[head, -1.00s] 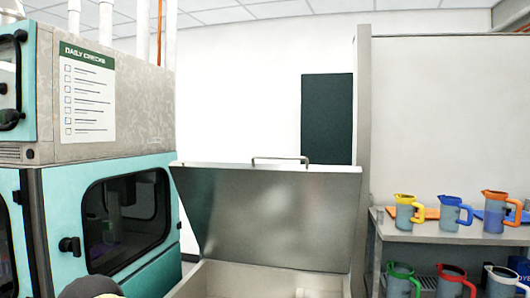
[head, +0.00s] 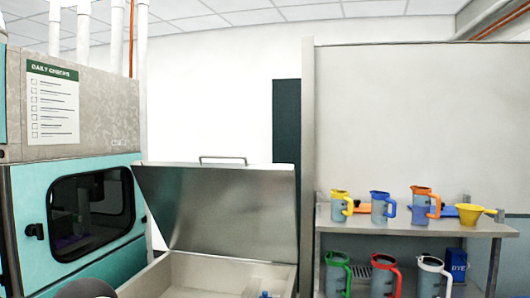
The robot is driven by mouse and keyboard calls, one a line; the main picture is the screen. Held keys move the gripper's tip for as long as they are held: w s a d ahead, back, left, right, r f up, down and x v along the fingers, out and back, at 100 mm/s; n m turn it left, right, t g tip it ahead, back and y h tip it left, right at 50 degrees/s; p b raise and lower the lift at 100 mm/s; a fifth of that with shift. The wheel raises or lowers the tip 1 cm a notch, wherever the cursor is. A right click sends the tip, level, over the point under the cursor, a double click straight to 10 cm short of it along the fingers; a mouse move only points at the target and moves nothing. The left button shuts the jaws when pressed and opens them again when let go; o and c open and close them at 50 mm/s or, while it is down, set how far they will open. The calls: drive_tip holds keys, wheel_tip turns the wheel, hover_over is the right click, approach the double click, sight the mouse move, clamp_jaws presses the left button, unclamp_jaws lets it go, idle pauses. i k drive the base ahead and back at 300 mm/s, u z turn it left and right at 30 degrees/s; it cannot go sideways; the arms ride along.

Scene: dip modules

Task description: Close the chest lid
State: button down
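The chest (head: 158,278) is a pale metal box at the bottom centre of the head view. Its grey metal lid (head: 222,212) stands raised and tilted back above it, with a bar handle (head: 222,159) along the top edge. Part of the chest's inside shows, with a small blue thing (head: 264,294) near the bottom edge. The chest's lower part is cut off by the frame. My gripper is not in view. A dark rounded shape at the bottom left may be part of my own arm.
A teal machine (head: 90,215) with a dark window stands close on the left. On the right, a metal shelf (head: 480,226) holds several coloured jugs and a yellow funnel (head: 474,213). A tall partition (head: 308,150) rises just behind the chest's right side.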

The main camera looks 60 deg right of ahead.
sight(246, 210)
drive_tip(key=z, duration=1.15)
